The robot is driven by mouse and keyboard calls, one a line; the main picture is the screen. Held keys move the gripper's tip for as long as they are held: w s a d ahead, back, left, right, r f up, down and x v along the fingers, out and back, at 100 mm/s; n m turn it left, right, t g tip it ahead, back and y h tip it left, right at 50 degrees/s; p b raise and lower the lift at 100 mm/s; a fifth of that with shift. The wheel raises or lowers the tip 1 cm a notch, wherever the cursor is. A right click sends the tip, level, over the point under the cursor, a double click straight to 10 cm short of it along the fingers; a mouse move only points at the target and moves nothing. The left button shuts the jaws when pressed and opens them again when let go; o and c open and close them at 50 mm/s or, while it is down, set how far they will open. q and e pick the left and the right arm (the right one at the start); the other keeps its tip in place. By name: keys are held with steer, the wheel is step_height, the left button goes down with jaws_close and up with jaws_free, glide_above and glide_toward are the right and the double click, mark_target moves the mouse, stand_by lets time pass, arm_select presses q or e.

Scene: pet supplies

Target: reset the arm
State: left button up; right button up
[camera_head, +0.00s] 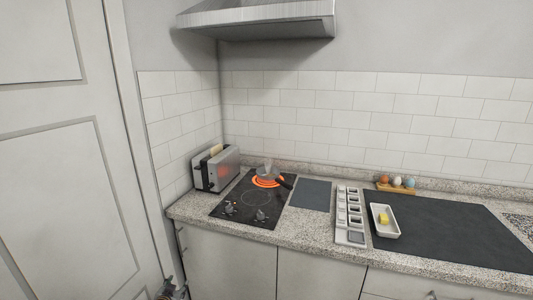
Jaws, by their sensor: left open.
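My left gripper (170,291) shows only in part at the bottom edge of the head view. It is low, in front of the cabinet doors and below the countertop, apart from everything on the counter. It is open, and I see nothing held in it. The rest of my left arm is out of frame. My right gripper is not in view.
The counter (312,228) holds a toaster (216,169) with bread, a cooktop (250,200) with a glowing burner under a small pan (268,172), a grey compartment tray (349,236), a white dish (385,232) with something yellow, and colored eggs in a wooden holder (396,188).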

arm_select(q)
steer(key=s+d+f+g, duration=0.2)
steer(key=s+f+g, duration=0.3)
steer(key=s+f, duration=2.05)
steer(key=s+d+f+g, duration=0.1)
steer(key=s+f, duration=0.3)
steer(key=s, duration=0.8)
steer(key=s+d+f+g, duration=0.1)
steer(key=s+f+g, duration=0.2)
steer(key=s, duration=0.8)
steer(key=s+d+f+g, duration=0.1)
steer(key=s+f, duration=0.4)
steer(key=s, duration=0.7)
steer(key=shift+s+d+g, duration=0.2)
steer(key=shift+s+g, duration=0.15)
steer(key=shift+g, duration=0.05)
